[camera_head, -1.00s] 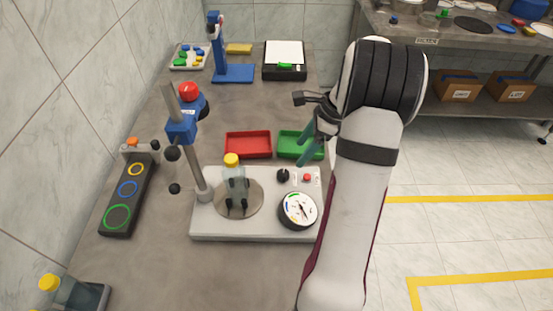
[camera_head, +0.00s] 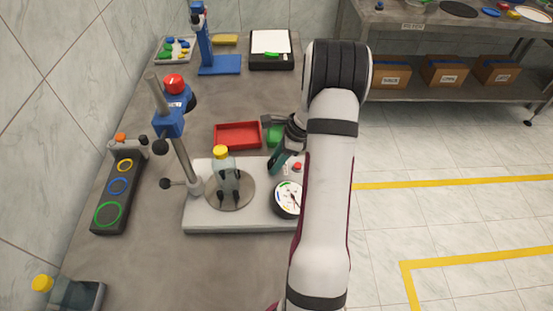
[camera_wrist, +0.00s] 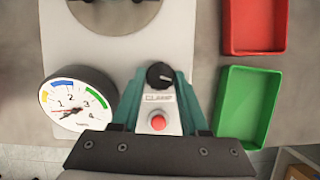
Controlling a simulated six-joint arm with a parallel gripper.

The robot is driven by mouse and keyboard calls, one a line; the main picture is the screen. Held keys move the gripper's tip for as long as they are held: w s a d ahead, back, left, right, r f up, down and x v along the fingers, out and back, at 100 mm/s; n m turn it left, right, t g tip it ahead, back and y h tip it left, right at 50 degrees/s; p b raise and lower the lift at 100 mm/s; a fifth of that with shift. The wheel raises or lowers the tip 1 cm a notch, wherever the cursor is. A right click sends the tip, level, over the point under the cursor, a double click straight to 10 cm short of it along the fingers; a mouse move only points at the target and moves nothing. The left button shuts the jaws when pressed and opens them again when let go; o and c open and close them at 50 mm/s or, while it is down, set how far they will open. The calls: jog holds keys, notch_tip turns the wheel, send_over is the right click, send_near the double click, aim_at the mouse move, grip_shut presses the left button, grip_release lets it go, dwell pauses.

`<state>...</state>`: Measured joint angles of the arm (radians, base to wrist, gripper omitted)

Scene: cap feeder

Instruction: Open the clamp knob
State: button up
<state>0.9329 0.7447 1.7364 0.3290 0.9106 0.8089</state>
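The black clamp knob (camera_wrist: 160,75) shows in the wrist view, above the CLAMP label and the red button (camera_wrist: 158,122). My gripper (camera_wrist: 160,80) is open, with one teal finger on each side of the knob in the picture. I see gaps between knob and fingers, but cannot tell whether the tips are level with it. In the head view my gripper (camera_head: 281,158) is over the right rear of the pale base plate (camera_head: 215,223); its finger hides the knob. A yellow-capped bottle (camera_head: 229,180) stands upright on the round plate.
The dial gauge (camera_head: 288,199) is close to my arm. A red tray (camera_head: 237,135) and a green tray (camera_wrist: 245,105) lie behind the base. A post with a blue clamp (camera_head: 169,125) stands left of the bottle. A ringed panel (camera_head: 116,190) is farther left.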

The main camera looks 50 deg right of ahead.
grip_shut()
jog(key=shift+n, duration=0.3)
jog(key=n+g+y, duration=0.1)
jog(key=n, duration=0.3)
jog(key=shift+w+d, duration=0.1)
jog(key=shift+w, duration=0.05)
jog(key=n+g, duration=0.2)
jog(key=n, duration=0.2)
jog(key=shift+w+y, duration=0.15)
jog(key=shift+y, duration=0.25)
jog(key=n+g, duration=0.1)
jog(key=n, duration=0.2)
jog(key=n+g, duration=0.1)
jog(key=n, duration=0.2)
jog(key=shift+w+n+g+h, duration=0.2)
jog(key=shift+n+g+h, duration=0.1)
jog(key=shift+n, duration=0.1)
jog(key=n, duration=0.2)
jog(key=n+g+h, duration=0.1)
jog(key=n, duration=0.2)
jog(key=shift+w+g, duration=0.1)
jog(key=shift+g, duration=0.2)
jog(key=shift+a+n, duration=0.2)
jog(key=shift+n, duration=0.1)
